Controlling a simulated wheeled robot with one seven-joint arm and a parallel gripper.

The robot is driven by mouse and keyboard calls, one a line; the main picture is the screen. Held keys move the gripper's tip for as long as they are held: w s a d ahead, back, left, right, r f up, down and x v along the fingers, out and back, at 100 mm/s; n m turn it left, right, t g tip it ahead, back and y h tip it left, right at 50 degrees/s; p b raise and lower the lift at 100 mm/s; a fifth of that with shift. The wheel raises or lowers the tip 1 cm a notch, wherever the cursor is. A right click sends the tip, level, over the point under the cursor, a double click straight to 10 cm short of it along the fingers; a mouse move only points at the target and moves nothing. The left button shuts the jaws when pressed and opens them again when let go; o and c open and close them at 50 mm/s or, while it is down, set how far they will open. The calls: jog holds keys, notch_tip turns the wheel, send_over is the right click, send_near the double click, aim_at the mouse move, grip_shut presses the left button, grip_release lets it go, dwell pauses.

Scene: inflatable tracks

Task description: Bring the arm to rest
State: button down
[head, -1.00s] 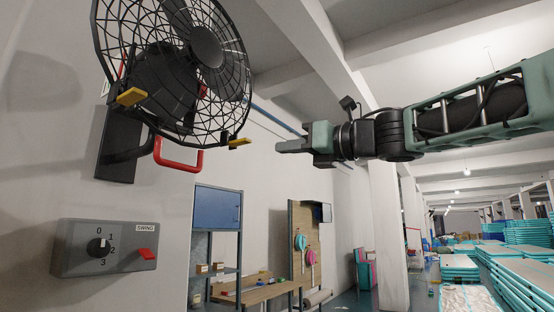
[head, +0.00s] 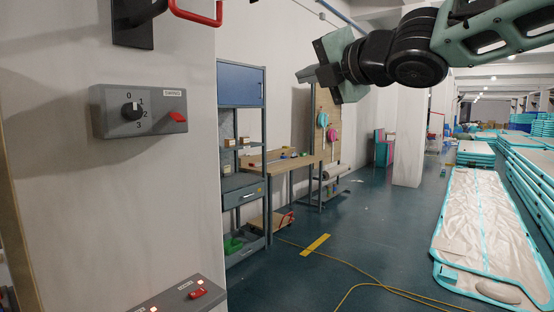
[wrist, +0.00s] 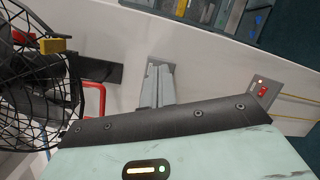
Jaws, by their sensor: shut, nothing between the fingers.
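My gripper (head: 306,75) is in the upper middle of the head view, at the end of my arm, pointing left. In the wrist view its grey fingers (wrist: 157,86) lie together, shut and empty. It hangs in open air, apart from the wall in the head view. The fan control box (head: 139,110) with a dial and a red switch is on the wall to the left. The black wire-cage fan (wrist: 38,95) is at the left of the wrist view, with a red handle (wrist: 97,98) beside it.
A second box (head: 178,298) with a red switch sits low on the left. A blue-door shelf (head: 241,86) and a wooden workbench (head: 290,164) stand behind. Inflatable tracks (head: 485,230) lie on the right. A yellow cable (head: 375,285) crosses the otherwise fairly clear floor.

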jog(key=s+d+f+m+g+h, duration=0.15)
jog(key=s+f+m, duration=0.3)
jog(key=f, duration=0.55)
jog(key=s+f+m+g+h, duration=0.3)
jog(key=s+f+m, duration=0.15)
jog(key=f, duration=0.45)
jog(key=s+d+f+m+g+h, duration=0.15)
jog(key=s+f+m, duration=0.35)
jog(key=f, duration=0.5)
jog(key=s+d+f+m+g+h, duration=0.1)
jog(key=s+f+m+g, duration=0.3)
jog(key=s, duration=0.5)
jog(key=s+d+f+m+g+h+b, duration=0.1)
jog(key=s+d+f+m+g, duration=0.3)
jog(key=s+f, duration=0.5)
jog(key=shift+s+f+m+h+b, duration=0.3)
jog(key=shift+s+m+h, duration=0.3)
jog(key=shift+h, duration=0.2)
jog(key=shift+w+r, duration=0.1)
